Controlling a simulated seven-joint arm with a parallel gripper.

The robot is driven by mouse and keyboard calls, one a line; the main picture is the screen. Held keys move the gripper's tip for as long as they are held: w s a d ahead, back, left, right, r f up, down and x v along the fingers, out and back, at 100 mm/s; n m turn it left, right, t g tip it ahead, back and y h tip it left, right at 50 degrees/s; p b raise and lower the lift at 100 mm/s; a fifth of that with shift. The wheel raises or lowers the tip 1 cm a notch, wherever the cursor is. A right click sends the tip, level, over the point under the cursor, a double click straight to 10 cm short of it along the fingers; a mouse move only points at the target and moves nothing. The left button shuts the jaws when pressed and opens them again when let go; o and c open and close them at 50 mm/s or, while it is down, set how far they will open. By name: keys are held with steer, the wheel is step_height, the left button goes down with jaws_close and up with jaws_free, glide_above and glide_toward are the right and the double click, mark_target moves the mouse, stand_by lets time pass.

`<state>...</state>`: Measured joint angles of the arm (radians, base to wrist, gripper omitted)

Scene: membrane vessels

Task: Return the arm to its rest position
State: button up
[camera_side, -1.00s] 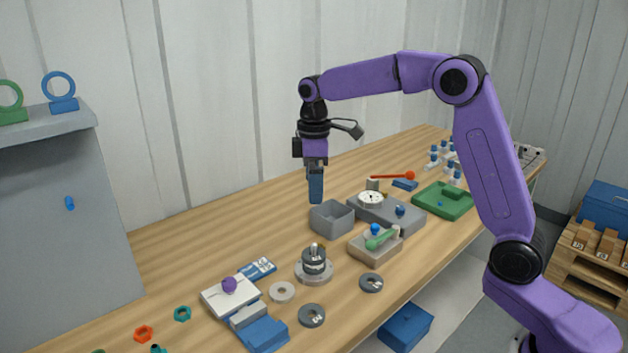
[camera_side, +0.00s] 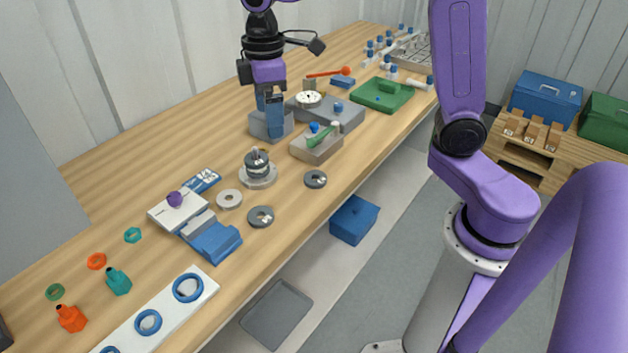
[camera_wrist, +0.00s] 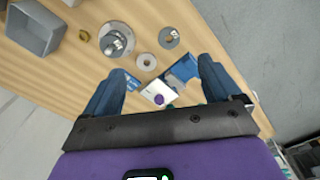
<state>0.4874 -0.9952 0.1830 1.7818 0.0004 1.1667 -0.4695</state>
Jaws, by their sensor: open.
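My gripper (camera_side: 269,112) has blue fingers and hangs above the far half of the wooden bench in the side view. In the side view it overlaps the grey open box (camera_side: 258,125), and their gap is hard to judge there. In the wrist view the two fingers of my gripper (camera_wrist: 158,75) are spread wide apart with nothing between them. The bench, with a white block and purple knob (camera_wrist: 158,94), shows well beyond the fingertips. The purple arm is raised and bent, and its upper part is cut off by the top of the side view.
The bench (camera_side: 130,180) holds a stacked metal vessel (camera_side: 257,168), grey rings, a blue clamp-like block (camera_side: 214,240), a grey block with a dial (camera_side: 340,115) and a green tray (camera_side: 383,95). Below are a blue box (camera_side: 354,220) and a grey tray (camera_side: 277,315).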

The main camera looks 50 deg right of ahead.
steer(key=s+d+f, duration=0.2)
steer(key=s, duration=1)
steer(key=s+d+f+n, duration=0.1)
steer(key=s+d+f, duration=0.2)
steer(key=s, duration=1)
steer(key=shift+f, duration=0.2)
